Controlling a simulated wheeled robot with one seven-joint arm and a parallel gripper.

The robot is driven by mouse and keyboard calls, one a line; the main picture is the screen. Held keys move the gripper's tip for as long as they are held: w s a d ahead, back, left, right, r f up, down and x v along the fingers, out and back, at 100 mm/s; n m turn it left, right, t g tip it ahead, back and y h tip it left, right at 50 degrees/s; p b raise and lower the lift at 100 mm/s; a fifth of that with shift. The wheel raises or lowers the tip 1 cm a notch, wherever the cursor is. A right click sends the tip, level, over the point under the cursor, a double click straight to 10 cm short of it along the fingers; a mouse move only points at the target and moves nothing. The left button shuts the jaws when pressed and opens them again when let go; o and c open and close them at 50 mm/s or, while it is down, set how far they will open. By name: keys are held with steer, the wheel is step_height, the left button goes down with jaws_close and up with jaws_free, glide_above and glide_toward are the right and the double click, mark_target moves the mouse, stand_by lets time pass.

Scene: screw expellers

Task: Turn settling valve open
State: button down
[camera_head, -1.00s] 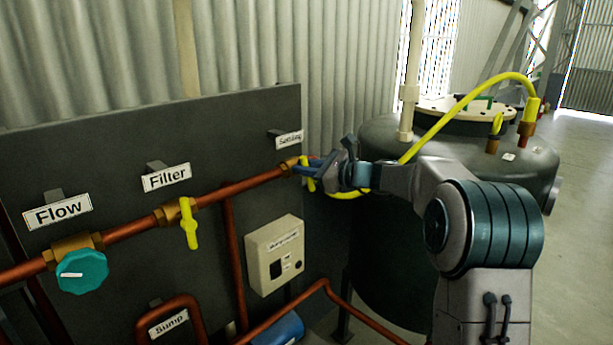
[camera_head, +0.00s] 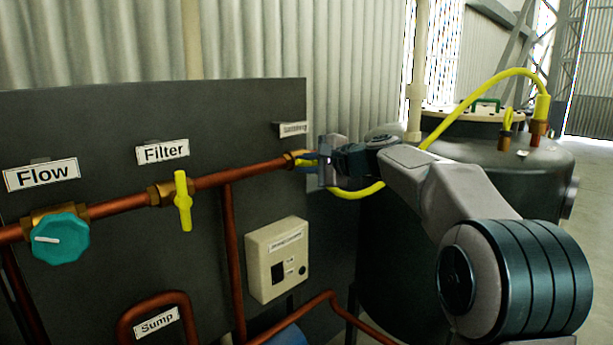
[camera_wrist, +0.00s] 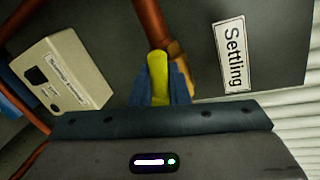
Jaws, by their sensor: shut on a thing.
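The settling valve's yellow handle (camera_wrist: 158,66) sits between the blue fingers of my gripper (camera_wrist: 160,92) in the wrist view. The fingers are shut on the handle. The valve's brass body (camera_wrist: 180,62) shows beside the handle, at the end of the copper pipe. The "Settling" label (camera_wrist: 233,56) is right of it in the wrist view, and above the valve in the head view (camera_head: 294,128). In the head view my gripper (camera_head: 312,163) is at the right end of the pipe and mostly covers the handle.
The teal flow knob (camera_head: 61,239) is farther left. A beige switch box (camera_head: 277,260) is below the pipe. The dark tank (camera_head: 390,250) with a yellow hose (camera_head: 470,100) stands close behind my arm.

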steer(key=shift+f+n+t+h+b, duration=0.45)
steer(key=shift+n+b, duration=0.75)
steer(key=shift+b, duration=0.35)
steer(key=c, duration=1.5)
jaws_free()
steer(key=shift+o, duration=0.2)
steer(key=shift+s+r, duration=0.1)
steer(key=b+v, duration=0.1)
steer(key=v, duration=1.2)
steer(key=shift+s+d+b, duration=0.25)
steer(key=shift+b, duration=0.05)
steer(key=shift+r, duration=0.15)
